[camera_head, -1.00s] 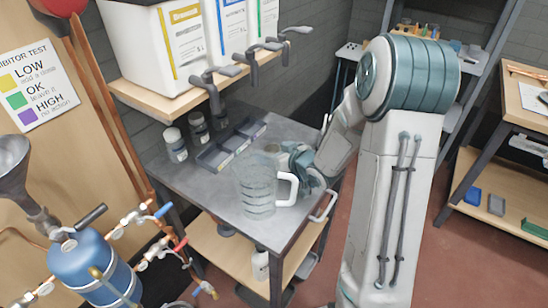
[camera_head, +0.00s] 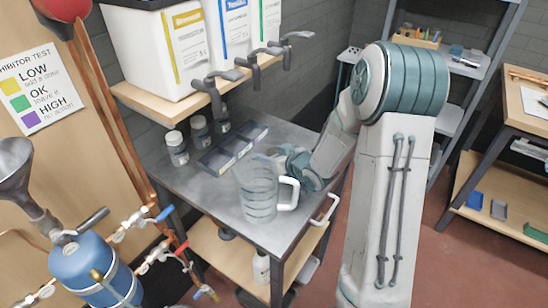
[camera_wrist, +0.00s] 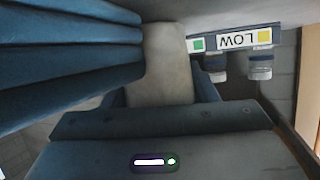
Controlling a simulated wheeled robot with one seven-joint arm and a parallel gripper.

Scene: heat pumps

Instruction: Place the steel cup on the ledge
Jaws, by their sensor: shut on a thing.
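My gripper (camera_head: 284,157) is low over the grey metal cart top (camera_head: 215,207), behind the clear jug (camera_head: 257,190) with its white handle. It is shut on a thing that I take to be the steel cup. The jug and gripper hide nearly all of that thing, so its tilt and any contact with the cart cannot be told. The wrist view shows dark blue gripper housing (camera_wrist: 165,150) and no clear cup. A wooden ledge (camera_head: 150,105) on the wall carries white dispensers with grey taps.
A divided tray (camera_head: 232,150) and several lidded jars (camera_head: 177,148) stand at the cart's back left. The jug stands close in front of my gripper. Copper pipes and a blue tank (camera_head: 95,268) are at lower left. Taps (camera_head: 212,88) overhang the cart's back.

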